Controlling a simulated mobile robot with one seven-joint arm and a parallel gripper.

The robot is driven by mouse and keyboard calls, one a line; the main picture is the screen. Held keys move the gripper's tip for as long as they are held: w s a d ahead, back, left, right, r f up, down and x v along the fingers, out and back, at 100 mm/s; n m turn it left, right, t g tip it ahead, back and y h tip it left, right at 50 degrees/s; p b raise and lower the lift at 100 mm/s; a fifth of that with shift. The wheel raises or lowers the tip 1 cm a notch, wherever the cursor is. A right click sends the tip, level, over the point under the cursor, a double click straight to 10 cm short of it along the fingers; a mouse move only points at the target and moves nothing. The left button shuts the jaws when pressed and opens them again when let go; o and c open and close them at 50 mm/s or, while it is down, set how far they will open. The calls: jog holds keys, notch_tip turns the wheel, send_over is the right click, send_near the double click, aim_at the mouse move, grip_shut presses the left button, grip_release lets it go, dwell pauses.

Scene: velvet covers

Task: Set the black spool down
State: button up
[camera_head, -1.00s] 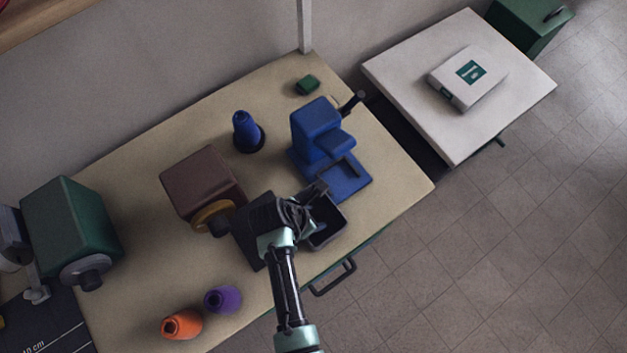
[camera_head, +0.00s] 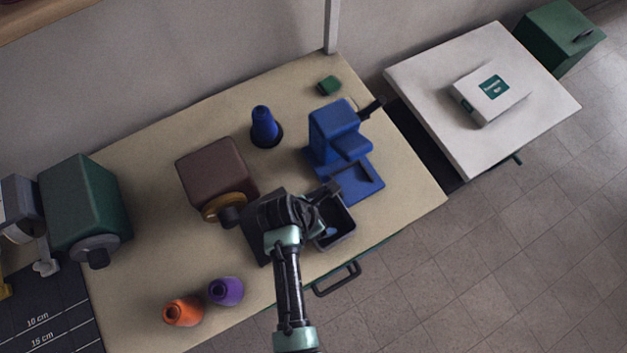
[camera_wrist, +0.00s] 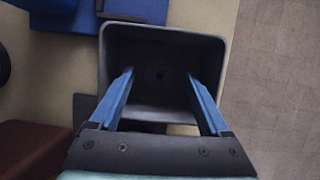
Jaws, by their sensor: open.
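A faint dark round shape with a small centre, which looks like the black spool (camera_wrist: 158,73), shows inside the black bin (camera_wrist: 212,75) in the wrist view. It is dark on dark, so its outline and tilt are hard to tell. My gripper (camera_wrist: 158,78) has its two blue fingers spread wide over the bin, one on each side of the round shape, with nothing gripped. In the head view the bin (camera_head: 350,238) stands near the table's front edge, right of my wrist, and its inside is partly hidden.
The blue machine (camera_head: 335,130) stands behind the bin, and the brown machine (camera_head: 215,170) to its left. A blue spool (camera_head: 264,125) stands farther back. Orange (camera_head: 183,311) and purple (camera_head: 226,291) spools stand front left. A green machine (camera_head: 82,205) is far left.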

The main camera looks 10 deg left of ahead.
jog(key=v, duration=1.1)
jog(key=w+a+r+m+t+y, duration=0.1)
jog(key=w+r+m+t, duration=0.3)
jog(key=w+r, duration=0.45)
jog(key=w+a+r+m+t+y, duration=0.1)
jog(key=w+r+m+t, duration=0.3)
jog(key=r, duration=0.8)
jog(key=w+a+r+m+t+y, duration=0.1)
jog(key=w+r+m+t+y, duration=0.2)
jog(key=w+r, duration=0.55)
jog(key=s+d+r+m+t, duration=0.1)
jog(key=r+m+t, duration=0.2)
jog(key=r, duration=0.6)
jog(key=s+d+r+m+t+h, duration=0.1)
jog(key=s+d+r+m+t, duration=0.15)
jog(key=r, duration=0.55)
jog(key=d+r+m+t, duration=0.15)
jog(key=r+m, duration=0.25)
jog(key=r, duration=0.5)
jog(key=s+d+r+m+t, duration=0.2)
jog(key=s+r+m+t, duration=0.3)
jog(key=s+r, duration=0.5)
notch_tip(320, 180, up, 5)
jog(key=shift+s+f+t+h+p, duration=0.25)
jog(key=shift+t+h+p, duration=0.05)
jog(key=shift+t, duration=0.5)
